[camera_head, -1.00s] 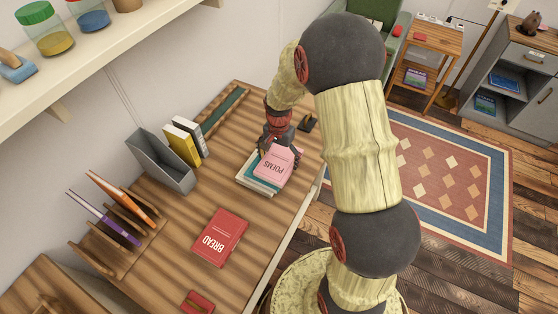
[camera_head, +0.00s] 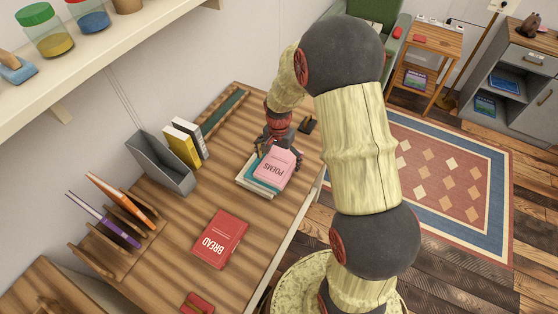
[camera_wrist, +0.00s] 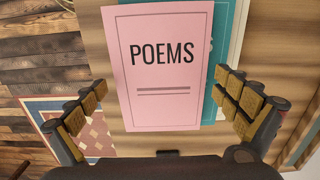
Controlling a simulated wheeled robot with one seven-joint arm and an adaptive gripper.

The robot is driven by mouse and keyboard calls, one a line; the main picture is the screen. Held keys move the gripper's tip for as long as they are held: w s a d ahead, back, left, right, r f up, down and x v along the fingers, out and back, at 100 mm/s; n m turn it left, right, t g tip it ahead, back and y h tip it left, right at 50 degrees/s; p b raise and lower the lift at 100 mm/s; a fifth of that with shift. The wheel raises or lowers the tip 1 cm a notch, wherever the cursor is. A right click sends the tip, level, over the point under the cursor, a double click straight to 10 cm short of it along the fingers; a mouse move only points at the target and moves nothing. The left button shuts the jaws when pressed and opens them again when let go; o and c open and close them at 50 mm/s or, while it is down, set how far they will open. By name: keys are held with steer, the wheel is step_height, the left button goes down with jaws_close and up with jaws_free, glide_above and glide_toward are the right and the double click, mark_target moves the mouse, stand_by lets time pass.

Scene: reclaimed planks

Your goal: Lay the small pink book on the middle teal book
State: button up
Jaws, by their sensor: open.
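The small pink book (camera_head: 272,167), titled POEMS, lies flat on the teal book (camera_head: 250,181) in a small stack on the wooden desk. In the wrist view the pink book (camera_wrist: 165,95) fills the middle, and the teal book (camera_wrist: 217,85) shows along its right side. A pale cover lies under the teal book. My gripper (camera_head: 279,152) is just above the far end of the stack. In the wrist view its fingers (camera_wrist: 168,112) are spread wide on both sides of the pink book, with visible gaps and nothing held.
A red BREAD book (camera_head: 220,239) lies on the desk (camera_head: 180,235) nearer the front. A grey file holder (camera_head: 162,163), a yellow book (camera_head: 182,146) and a wooden rack (camera_head: 112,245) stand along the wall side. Bare desk lies between the stack and the red book.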

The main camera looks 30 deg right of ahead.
step_height(320, 180, up, 13)
steer(key=p, duration=0.3)
step_height(320, 180, up, 14)
steer(key=n+t, duration=0.3)
steer(key=n, duration=0.2)
glide_above(279, 163)
steer(key=s+a, duration=0.6)
steer(key=s, duration=0.2)
steer(key=s+a+r+n+t, duration=0.1)
steer(key=s+a+r+n, duration=0.1)
steer(key=s, duration=0.5)
steer(key=s+a+r+n+t, duration=0.1)
steer(key=s+a+r+n, duration=0.1)
steer(key=s+r+n, duration=0.2)
steer(key=s+r, duration=0.1)
steer(key=s, duration=0.2)
steer(key=shift+s+a+r+t, duration=0.2)
steer(key=shift+a+t, duration=0.05)
steer(key=shift+t, duration=0.05)
